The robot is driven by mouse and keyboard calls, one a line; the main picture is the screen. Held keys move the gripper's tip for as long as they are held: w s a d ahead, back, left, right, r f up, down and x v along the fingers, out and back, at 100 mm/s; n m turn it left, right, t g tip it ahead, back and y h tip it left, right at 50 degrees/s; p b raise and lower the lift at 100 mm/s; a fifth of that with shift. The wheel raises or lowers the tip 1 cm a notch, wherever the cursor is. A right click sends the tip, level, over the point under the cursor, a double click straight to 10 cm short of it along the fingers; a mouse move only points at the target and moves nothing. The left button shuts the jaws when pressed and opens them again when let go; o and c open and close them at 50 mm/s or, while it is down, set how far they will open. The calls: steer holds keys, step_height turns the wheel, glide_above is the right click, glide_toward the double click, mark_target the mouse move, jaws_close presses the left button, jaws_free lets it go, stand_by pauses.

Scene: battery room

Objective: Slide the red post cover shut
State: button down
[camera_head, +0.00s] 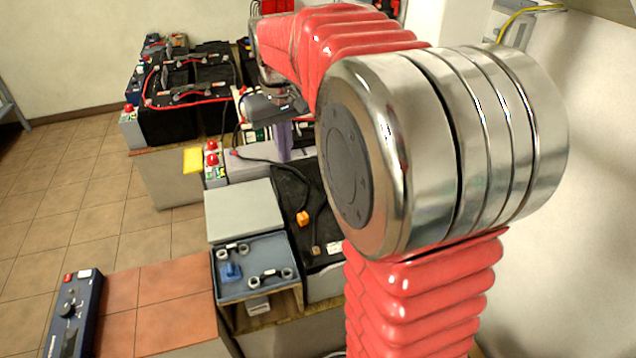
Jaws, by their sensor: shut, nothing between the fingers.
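My gripper (283,145) reaches down beyond my red-sleeved arm, its fingers together with nothing seen between them, over a long grey battery (255,167). Two red knobs or caps (211,153) stand at the left end of that battery, left of my gripper and apart from it. I cannot tell whether either is the red post cover, or whether a cover is open or shut. The large metal joint of my arm hides much of the right side of the bench.
Black batteries with red cables (180,95) stand behind. A control box (75,315) is front left.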

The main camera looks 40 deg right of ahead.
steer(key=w+d+f+m+g, duration=0.1)
steer(key=w+d+f, duration=0.3)
steer(key=d+f, duration=0.15)
steer(key=w+d+f+g, duration=0.1)
steer(key=w+d+f, duration=0.3)
steer(key=d, duration=0.3)
steer(key=d+f+g+y, duration=0.1)
steer(key=d+f+g, duration=0.1)
steer(key=d+f, duration=1)
step_height(320, 180, down, 2)
steer(key=shift+w+m+y, duration=0.3)
steer(key=shift+w+m, duration=0.05)
steer(key=shift+m, duration=0.05)
steer(key=x, duration=0.9)
steer(key=shift+s+f, duration=0.15)
steer(key=shift+f, duration=0.1)
steer(key=shift+s+a+f, duration=0.1)
steer(key=shift+s+f, duration=0.1)
steer(key=shift+f, duration=0.05)
steer(key=shift+s+a, duration=0.25)
steer(key=shift+s, duration=0.65)
steer(key=shift+s+a, duration=0.25)
steer(key=shift+s, duration=0.65)
